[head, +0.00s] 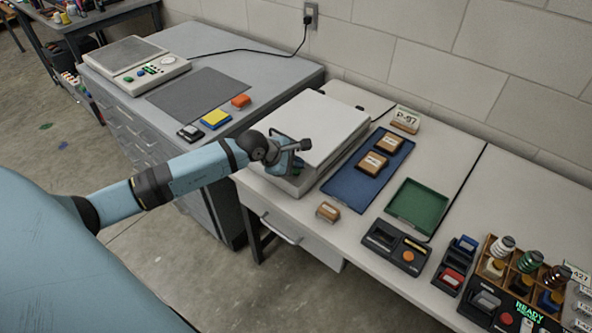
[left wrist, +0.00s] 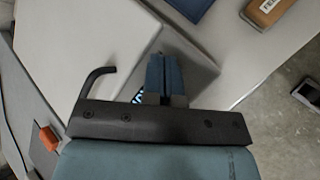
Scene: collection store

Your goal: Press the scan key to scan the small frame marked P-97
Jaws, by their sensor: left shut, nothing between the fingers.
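A flatbed scanner with a pale lid (head: 318,122) stands on the white table, its lid down. My left gripper (head: 301,146) is shut and empty at the scanner's front edge. In the left wrist view, its closed fingers (left wrist: 164,72) are over the scanner's grey front strip (left wrist: 190,66). Whether they touch it I cannot tell. A small lit patch (left wrist: 138,97) shows beside the fingers. I cannot make out the scan key. A card reading P-97 (head: 405,119) stands behind the blue tray. No small frame marked P-97 is visible; under the lid is hidden.
A blue tray (head: 345,186) holds two brown labelled blocks (head: 372,163); another brown block (head: 328,211) lies in front. A green tray (head: 418,207) is empty. Dark devices and a spool rack (head: 516,272) crowd the right.

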